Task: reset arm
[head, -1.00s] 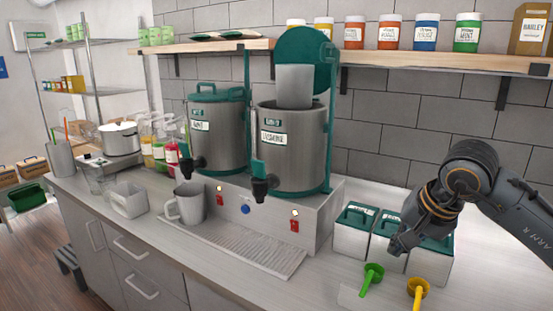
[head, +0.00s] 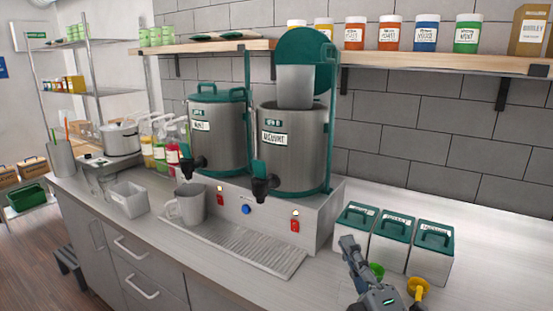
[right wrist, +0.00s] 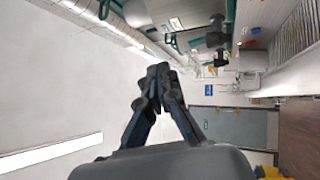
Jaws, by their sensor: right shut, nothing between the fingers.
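My right gripper (head: 349,243) shows at the lower right of the head view, in front of the white boxes with green lids. Its fingers point up and are shut with nothing between them. The right wrist view also shows my right gripper (right wrist: 158,72) with its fingertips together and empty, against a sideways view of the room. My left gripper is not in view.
Two steel dispensers (head: 217,135) (head: 290,155) stand on a base behind a drip tray (head: 240,250). Green-lidded boxes (head: 430,265), a green scoop (head: 377,270) and a yellow scoop (head: 417,288) are near my right gripper. A shelf (head: 440,60) hangs above.

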